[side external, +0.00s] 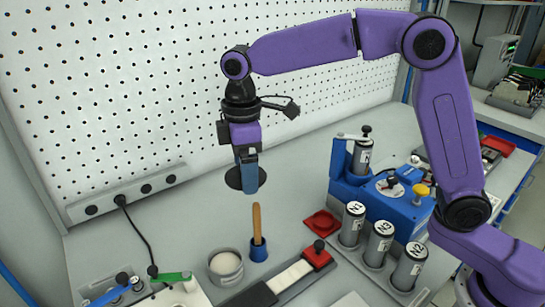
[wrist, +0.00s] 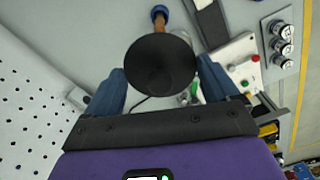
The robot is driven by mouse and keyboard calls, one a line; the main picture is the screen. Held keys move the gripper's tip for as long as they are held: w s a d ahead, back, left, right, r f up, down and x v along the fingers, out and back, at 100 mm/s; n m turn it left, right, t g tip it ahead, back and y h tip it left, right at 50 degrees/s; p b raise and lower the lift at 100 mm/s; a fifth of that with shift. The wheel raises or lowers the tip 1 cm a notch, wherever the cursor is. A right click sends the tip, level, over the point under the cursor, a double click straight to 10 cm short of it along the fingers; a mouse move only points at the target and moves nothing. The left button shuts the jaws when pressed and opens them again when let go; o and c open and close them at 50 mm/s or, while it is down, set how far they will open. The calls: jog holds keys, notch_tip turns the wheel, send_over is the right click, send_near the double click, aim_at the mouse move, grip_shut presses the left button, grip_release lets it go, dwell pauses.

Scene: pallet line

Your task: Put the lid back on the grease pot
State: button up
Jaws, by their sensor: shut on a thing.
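The grease pot (side external: 226,268) is an open grey tin with pale grease inside, upright on the bench at the lower middle of the side view. A round black lid (side external: 232,179) is held on edge or steeply tilted in the air, above and slightly right of the pot and apart from it. My gripper (side external: 249,178) is shut on the lid; its blue fingers partly cover it. In the wrist view the dark lid (wrist: 160,66) sits between the two fingers of my gripper (wrist: 161,80). The lid hides most of what lies behind it there, and I cannot clearly make out the pot.
A strip fixture with a red block (side external: 318,256), a red tray (side external: 321,223), numbered cylinders (side external: 380,240) and a blue machine (side external: 400,207) lie further right. A pegboard wall (side external: 110,90) stands behind.

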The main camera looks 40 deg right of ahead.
jog(key=s+a, duration=0.1)
jog(key=a, duration=0.7)
jog(key=shift+d+f, duration=0.15)
jog(key=shift+f, duration=4.3)
jog(key=shift+d+f, duration=0.1)
jog(key=shift+f, duration=4.3)
jog(key=shift+f, duration=0.15)
jog(key=o, duration=0.8)
jog(key=shift+r, duration=3.5)
